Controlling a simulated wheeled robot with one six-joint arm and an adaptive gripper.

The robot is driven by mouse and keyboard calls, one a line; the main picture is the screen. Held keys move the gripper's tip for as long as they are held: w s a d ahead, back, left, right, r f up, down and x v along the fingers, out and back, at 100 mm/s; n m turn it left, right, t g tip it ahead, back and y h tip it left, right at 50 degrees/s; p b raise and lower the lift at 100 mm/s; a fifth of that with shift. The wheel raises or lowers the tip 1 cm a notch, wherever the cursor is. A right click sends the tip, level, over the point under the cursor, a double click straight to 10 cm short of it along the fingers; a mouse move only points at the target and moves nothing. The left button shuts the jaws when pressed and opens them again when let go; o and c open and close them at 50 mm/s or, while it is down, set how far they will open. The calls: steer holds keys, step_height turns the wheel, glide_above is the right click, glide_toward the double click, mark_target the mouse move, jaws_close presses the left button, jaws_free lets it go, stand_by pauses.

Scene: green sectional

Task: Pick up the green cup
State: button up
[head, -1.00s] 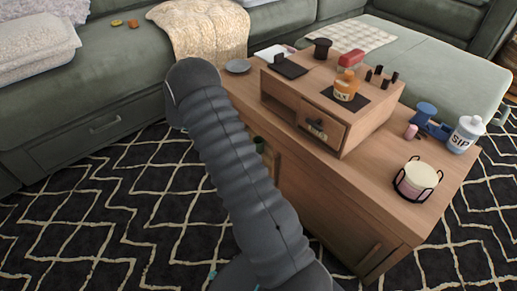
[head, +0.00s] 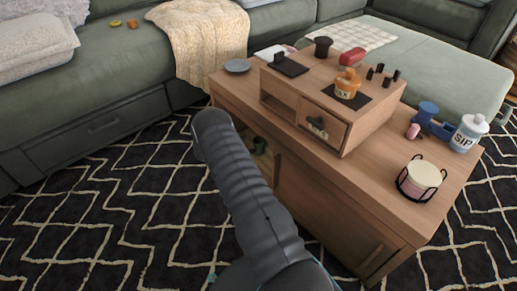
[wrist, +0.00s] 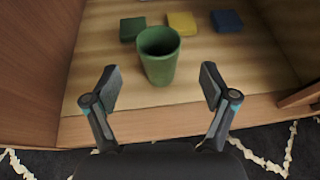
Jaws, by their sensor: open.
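The green cup (wrist: 158,62) stands upright on the wooden floor of an open cabinet compartment in the wrist view, its dark open mouth visible. My gripper (wrist: 161,85) is open and empty. Its two fingers are apart, one to the left and one to the right of the cup's lower part and nearer the camera; they do not appear to touch it. In the head view my arm hides the gripper. The open compartment is in the front of the wooden table (head: 345,226), beside my arm, and is mostly in shadow there.
Behind the cup lie a green block (wrist: 132,28), a yellow block (wrist: 182,23) and a blue block (wrist: 227,20). Compartment walls stand at both sides. The tabletop holds a coaster holder (head: 420,180), a bottle (head: 468,134) and a small drawer box (head: 330,128). Patterned rug covers the floor.

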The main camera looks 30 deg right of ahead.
mark_target(254, 144)
steer(key=shift+f+b+x, duration=0.2)
steer(key=shift+b+x, duration=0.15)
steer(key=shift+x, duration=3.2)
steer(key=shift+a, duration=0.1)
steer(key=c, duration=1.3)
